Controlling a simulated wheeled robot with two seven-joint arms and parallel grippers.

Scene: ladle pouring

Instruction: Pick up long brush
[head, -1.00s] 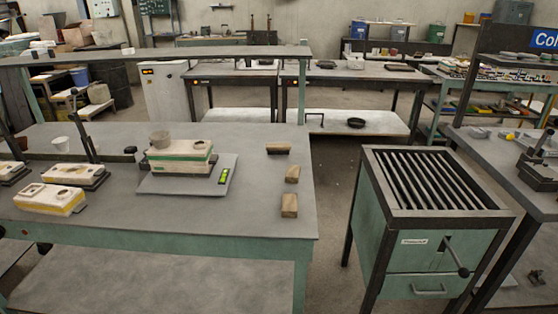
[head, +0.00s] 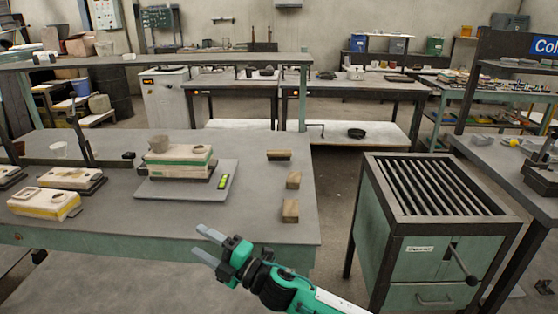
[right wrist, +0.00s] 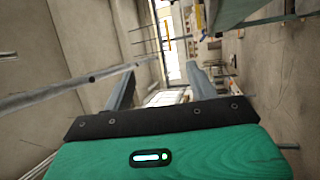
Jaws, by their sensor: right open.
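Three small wooden pieces lie along the right side of the grey table. The far one (head: 279,155) is a wide wooden bar with a dark lower edge and looks most like the long brush. The middle piece (head: 293,180) and the near piece (head: 290,210) are shorter wooden blocks. My green right gripper (head: 206,244) is open and empty at the table's front edge, left of and nearer than all three pieces. Its two spread fingers also show in the right wrist view (right wrist: 160,85), with no brush visible between them. My left gripper is not in view.
The table (head: 240,220) also holds a moulding box on a grey plate (head: 150,190), a green level (head: 223,181) and several cream moulds at left. A raised shelf (head: 200,60) spans behind. A slatted green cabinet (head: 430,225) stands right, across a floor gap.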

